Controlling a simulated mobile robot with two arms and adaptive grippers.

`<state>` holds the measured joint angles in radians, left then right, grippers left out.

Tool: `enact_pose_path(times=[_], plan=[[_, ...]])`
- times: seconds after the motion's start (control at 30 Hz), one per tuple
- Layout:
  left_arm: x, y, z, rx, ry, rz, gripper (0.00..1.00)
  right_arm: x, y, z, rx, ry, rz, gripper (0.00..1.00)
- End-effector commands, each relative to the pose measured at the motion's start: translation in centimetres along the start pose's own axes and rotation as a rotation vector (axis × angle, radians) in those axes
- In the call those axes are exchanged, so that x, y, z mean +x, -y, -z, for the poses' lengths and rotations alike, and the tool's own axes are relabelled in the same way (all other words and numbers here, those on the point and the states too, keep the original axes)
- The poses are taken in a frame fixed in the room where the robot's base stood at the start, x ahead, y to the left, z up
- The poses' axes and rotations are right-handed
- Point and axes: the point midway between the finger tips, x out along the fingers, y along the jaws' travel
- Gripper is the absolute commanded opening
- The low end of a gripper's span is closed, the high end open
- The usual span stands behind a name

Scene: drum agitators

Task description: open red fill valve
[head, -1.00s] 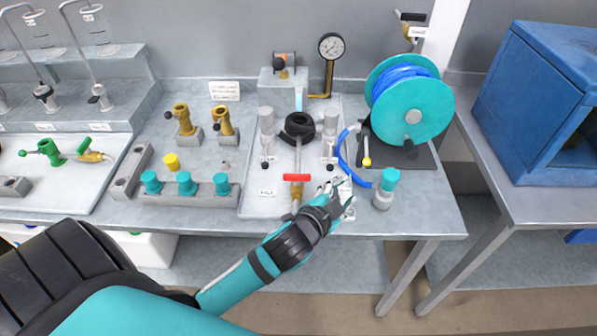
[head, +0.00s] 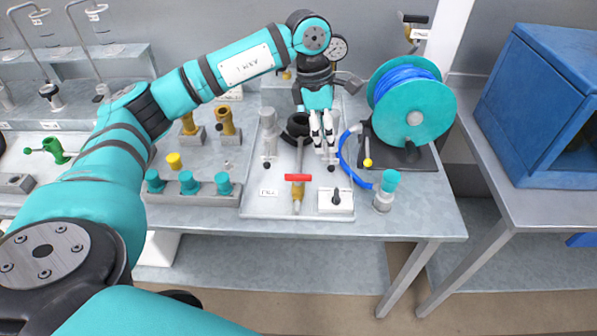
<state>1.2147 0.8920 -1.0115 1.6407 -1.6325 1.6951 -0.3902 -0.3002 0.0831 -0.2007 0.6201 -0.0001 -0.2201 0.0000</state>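The red fill valve shows as a red T-shaped handle (head: 298,178) on a brass body (head: 297,196), at the front middle of the pale tray (head: 262,208). The handle lies crosswise, left to right. My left gripper (head: 324,144) points down over the right of the tray, behind and right of the red handle and apart from it. Its two fingers show a narrow gap and it looks open, with nothing clearly held. It hides most of the right grey cylinder and part of the black ring (head: 296,127). My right gripper is not in view.
A grey cylinder (head: 269,125) stands left of the black ring. A white block with a black knob (head: 336,200) sits right of the valve. A teal-capped bottle (head: 386,188), blue hose (head: 345,165) and teal reel (head: 412,112) stand further right.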

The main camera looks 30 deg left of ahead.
Motion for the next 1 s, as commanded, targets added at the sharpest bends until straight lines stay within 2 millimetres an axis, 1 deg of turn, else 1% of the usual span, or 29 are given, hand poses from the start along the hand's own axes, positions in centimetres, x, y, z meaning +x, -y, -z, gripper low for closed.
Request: enact_pose_path(times=[0.03, 0.1, 0.2, 0.27, 0.37, 0.47, 0.8, 1.0], plan=[[-1.5, -1.2, 2.0, -0.019, -0.074, -0.036, 0.36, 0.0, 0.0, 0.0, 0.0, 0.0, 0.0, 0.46], [-2.8, -2.0, 4.1, -0.041, -0.15, -0.062, 0.36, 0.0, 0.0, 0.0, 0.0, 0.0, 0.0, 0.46], [-3.5, -2.5, 5.5, -0.055, -0.202, -0.076, 0.36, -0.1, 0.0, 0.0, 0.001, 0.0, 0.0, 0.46], [-3.3, -2.5, 5.8, -0.058, -0.211, -0.076, 0.36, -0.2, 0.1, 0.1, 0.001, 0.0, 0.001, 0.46], [-2.1, -2.5, 6.0, -0.058, -0.21, -0.073, 0.36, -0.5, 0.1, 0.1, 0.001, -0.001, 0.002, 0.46], [-0.4, -2.6, 6.4, -0.058, -0.211, -0.072, 0.36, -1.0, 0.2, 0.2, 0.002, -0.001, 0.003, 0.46], [6.9, -3.1, 7.8, -0.057, -0.207, -0.071, 0.36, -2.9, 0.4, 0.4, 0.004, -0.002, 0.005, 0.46], [10.6, -3.3, 8.5, -0.056, -0.206, -0.072, 0.36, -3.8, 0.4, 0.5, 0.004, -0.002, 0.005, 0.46]])
